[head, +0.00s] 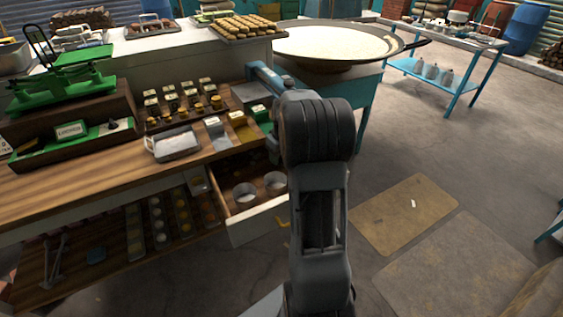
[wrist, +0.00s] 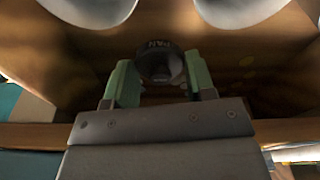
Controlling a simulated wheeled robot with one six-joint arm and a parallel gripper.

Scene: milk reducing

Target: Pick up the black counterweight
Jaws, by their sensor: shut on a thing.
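In the head view my own arm hides the gripper and the counterweight. I cannot tell whether the counterweight still touches the drawer floor.
The open drawer (head: 255,217) holds two white round containers (head: 244,191), which also show close ahead in the wrist view (wrist: 238,8). Above is a wooden counter (head: 75,187) with a green scale (head: 65,85) and weights. Floor right of my arm is largely clear.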

